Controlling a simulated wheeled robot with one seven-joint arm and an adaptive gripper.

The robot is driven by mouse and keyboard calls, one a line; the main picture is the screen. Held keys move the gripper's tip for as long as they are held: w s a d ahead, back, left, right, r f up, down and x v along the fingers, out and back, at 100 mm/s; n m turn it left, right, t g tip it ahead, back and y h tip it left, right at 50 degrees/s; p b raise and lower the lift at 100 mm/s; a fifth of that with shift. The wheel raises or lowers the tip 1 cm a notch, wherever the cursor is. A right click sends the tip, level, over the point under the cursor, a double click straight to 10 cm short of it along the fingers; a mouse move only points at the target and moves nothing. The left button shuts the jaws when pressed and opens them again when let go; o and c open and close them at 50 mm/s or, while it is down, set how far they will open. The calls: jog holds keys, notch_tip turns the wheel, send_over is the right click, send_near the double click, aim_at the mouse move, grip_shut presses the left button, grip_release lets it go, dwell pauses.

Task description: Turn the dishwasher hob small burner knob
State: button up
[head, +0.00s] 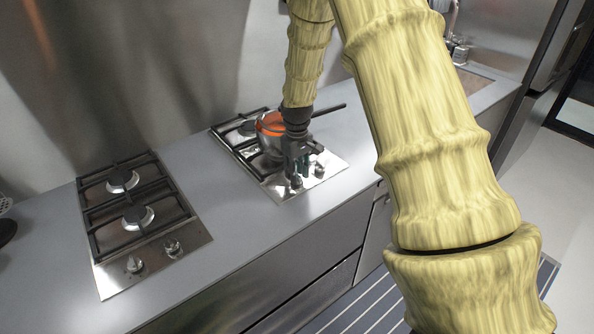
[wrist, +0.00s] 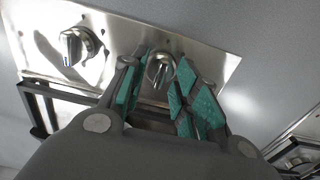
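The right hob (head: 276,188) is a steel gas hob with two knobs on its front strip. The left knob (head: 296,182) is just under my gripper (head: 299,164). In the wrist view my gripper (wrist: 164,58) has its two teal-padded fingers apart, with that metal knob (wrist: 160,70) between their tips. A gap shows left of the knob; contact on the right side cannot be told. The other knob (head: 319,170) is clear of the fingers and also shows in the wrist view (wrist: 76,46). Which knob is for the small burner cannot be read.
A pot (head: 268,124) with an orange inside and a dark handle (head: 330,110) stands on the right hob, close behind my gripper. A second hob (head: 117,276) with two knobs lies to the left. The grey counter (head: 215,215) between them is clear.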

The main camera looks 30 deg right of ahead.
grip_shut()
jog(key=shift+n, duration=0.3)
jog(key=n, duration=0.3)
jog(key=shift+r+n+p, duration=0.1)
jog(key=shift+n+p, duration=0.2)
jog(key=shift+p, duration=0.1)
jog(key=n+p, duration=0.1)
jog(key=n, duration=0.2)
jog(key=shift+n, duration=0.3)
jog(key=n+p, duration=0.1)
jog(key=n, duration=0.3)
jog(key=shift+n+p, duration=0.55)
jog(key=shift+n, duration=1.45)
